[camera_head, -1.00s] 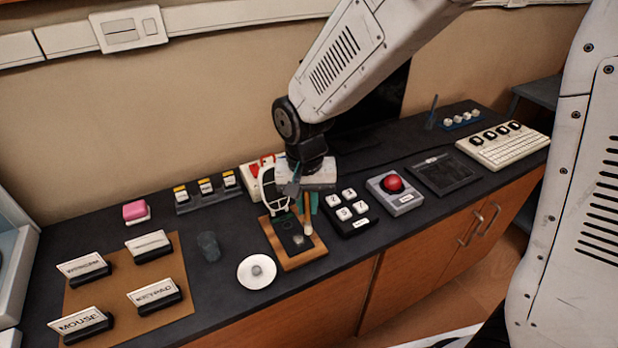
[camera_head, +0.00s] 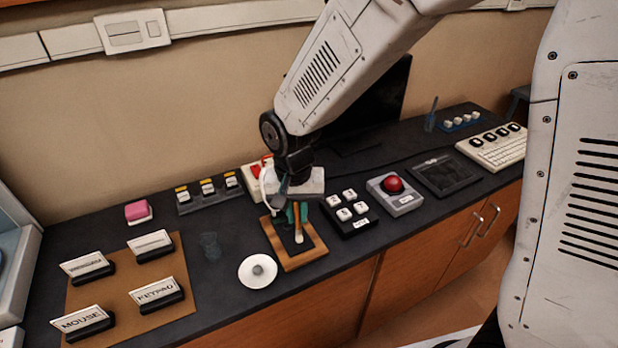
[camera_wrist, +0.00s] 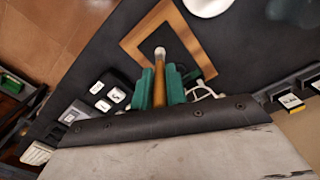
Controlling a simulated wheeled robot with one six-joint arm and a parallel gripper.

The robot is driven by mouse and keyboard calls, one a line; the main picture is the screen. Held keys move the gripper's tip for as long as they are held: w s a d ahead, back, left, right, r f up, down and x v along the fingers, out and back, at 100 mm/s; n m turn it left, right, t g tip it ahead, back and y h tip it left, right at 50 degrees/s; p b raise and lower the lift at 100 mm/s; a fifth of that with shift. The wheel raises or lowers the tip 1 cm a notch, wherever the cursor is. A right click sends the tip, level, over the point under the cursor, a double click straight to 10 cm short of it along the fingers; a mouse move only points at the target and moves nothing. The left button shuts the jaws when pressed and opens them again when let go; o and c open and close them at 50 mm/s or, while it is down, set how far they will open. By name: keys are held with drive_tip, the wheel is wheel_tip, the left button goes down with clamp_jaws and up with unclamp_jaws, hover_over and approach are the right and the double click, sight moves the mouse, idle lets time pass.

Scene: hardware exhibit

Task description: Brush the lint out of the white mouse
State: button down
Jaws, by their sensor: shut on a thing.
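My gripper (camera_head: 297,212) points down over a wood-framed tray (camera_head: 318,250) with a dark inside. Its green fingers (camera_wrist: 160,90) are shut on a brush (camera_wrist: 159,66) with a wooden handle and a pale tip. The pale tip shows over the dark inside of the tray; whether it touches cannot be told. White edges (camera_wrist: 203,80) show beyond the fingers in the wrist view. I cannot make out any lint.
A white-key pad (camera_head: 347,208) and a red-ball device (camera_head: 394,197) stand to the right. Labelled signs stand on a brown mat (camera_head: 190,262) at the left.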

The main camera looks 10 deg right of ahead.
drive_tip(key=shift+w+d, duration=0.15)
drive_tip(key=shift+d, duration=0.4)
drive_tip(key=shift+w+d, duration=0.15)
drive_tip(key=shift+d, duration=0.4)
wheel_tip(320, 180, up, 8)
drive_tip(key=shift+d, duration=0.15)
